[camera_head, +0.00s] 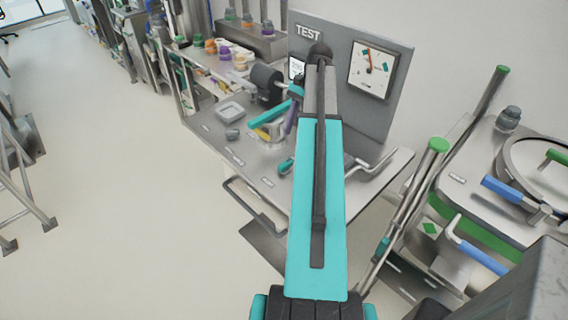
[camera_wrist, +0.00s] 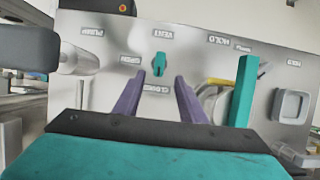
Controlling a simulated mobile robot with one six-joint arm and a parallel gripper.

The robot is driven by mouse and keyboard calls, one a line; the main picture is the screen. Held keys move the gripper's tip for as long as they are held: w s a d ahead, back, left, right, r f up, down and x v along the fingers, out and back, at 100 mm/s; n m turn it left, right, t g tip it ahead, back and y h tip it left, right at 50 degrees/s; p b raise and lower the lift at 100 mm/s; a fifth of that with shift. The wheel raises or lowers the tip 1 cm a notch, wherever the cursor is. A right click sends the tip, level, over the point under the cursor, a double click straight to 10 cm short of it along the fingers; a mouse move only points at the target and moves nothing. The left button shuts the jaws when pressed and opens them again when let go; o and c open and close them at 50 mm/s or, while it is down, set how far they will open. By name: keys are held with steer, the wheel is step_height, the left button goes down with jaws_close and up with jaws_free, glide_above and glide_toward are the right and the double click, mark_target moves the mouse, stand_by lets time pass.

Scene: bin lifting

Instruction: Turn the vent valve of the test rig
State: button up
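In the wrist view, which is upside down, the vent valve (camera_wrist: 159,64) is a small teal knob on a grey panel. The label VENT is on one side of it and CLOSED on the other, with another small label beside it. My gripper (camera_wrist: 159,79) has two purple fingers, spread apart with nothing between them. The knob appears between and beyond the fingertips; I cannot tell how far. In the head view, a purple finger of my gripper (camera_head: 290,118) shows beside my teal arm over the test rig's bench (camera_head: 215,140). My arm hides much of the bench, and I cannot pick out the valve there.
A teal lever (camera_wrist: 243,92) stands right of the fingers, near the HOLD label and a yellow part (camera_wrist: 219,82). A grey cylinder (camera_wrist: 80,60) is on the left and a square tray (camera_wrist: 291,106) on the right. A gauge board (camera_head: 373,68) stands behind the bench.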

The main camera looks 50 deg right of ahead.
mark_target(285, 163)
steer(key=shift+p+x, duration=1.3)
steer(key=shift+x, duration=4.45)
jaws_close()
steer(key=shift+s+a, duration=0.1)
steer(key=shift+a, duration=0.2)
steer(key=shift+d, duration=0.2)
